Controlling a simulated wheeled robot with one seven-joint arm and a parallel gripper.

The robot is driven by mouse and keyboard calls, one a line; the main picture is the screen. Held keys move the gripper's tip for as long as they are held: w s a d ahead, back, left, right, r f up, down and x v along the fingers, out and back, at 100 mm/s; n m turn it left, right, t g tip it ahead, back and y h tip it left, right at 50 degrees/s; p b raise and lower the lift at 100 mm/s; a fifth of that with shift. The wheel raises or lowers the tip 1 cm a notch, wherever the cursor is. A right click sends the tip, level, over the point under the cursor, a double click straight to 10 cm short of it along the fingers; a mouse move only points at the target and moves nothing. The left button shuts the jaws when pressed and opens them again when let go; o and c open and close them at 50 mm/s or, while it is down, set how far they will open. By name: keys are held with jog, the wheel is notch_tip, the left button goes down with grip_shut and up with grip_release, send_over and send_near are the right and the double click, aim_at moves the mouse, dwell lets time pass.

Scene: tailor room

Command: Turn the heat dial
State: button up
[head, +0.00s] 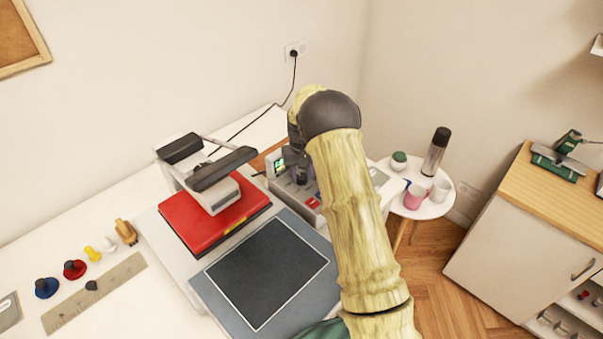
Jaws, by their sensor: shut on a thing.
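A heat press with a raised red upper plate (210,222) and a dark lower plate (267,272) stands on the white table. Its grey control box (290,185) is at its right, with a small lit screen (280,167) and red switches (313,202). My gripper (302,180) is at the front of the control box, partly hidden behind my own arm. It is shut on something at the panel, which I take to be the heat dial. The dial itself is hidden by the gripper and arm.
Several small coloured pieces and a ruler (93,293) lie at the table's left. A round white side table (432,207) with cups and a flask (436,152) stands right of my arm. A wooden-topped cabinet (540,215) is at far right. A black cable runs to the wall socket (294,53).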

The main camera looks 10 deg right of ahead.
aim_at(301, 176)
jog(key=shift+r, duration=0.1)
jog(key=o, duration=1)
notch_tip(301, 176, up, 17)
jog(key=b, duration=0.2)
jog(key=shift+r, duration=0.15)
